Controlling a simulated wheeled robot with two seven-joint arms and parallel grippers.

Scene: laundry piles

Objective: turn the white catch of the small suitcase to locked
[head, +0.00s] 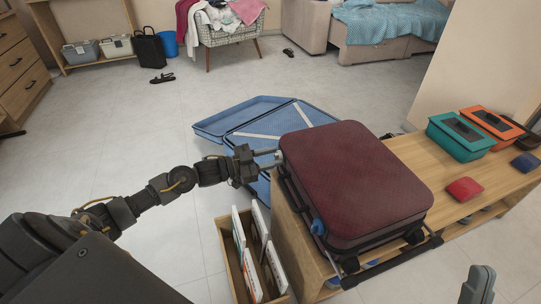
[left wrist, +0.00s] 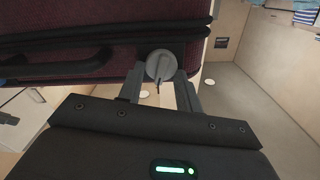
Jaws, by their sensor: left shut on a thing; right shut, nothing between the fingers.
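The small dark red suitcase (head: 350,180) lies flat on a wooden bench (head: 425,157); its side also shows in the left wrist view (left wrist: 60,25). My left gripper (head: 268,158) is at the suitcase's left side, near its far corner. In the left wrist view, the round pale grey-white catch (left wrist: 160,65) sits between the fingertips of my left gripper (left wrist: 160,82), which is shut on it. Its lock marking is too small to read. My right gripper (head: 480,284) is shut and empty at the lower right, partly cut off by the frame edge.
A blue part (head: 318,227) shows on the suitcase's near side. An open blue suitcase (head: 225,122) lies on the floor behind. A wooden box of upright white items (head: 243,255) stands left of the bench. A teal box (head: 460,138), an orange box (head: 492,122) and a red pouch (head: 464,189) are at right.

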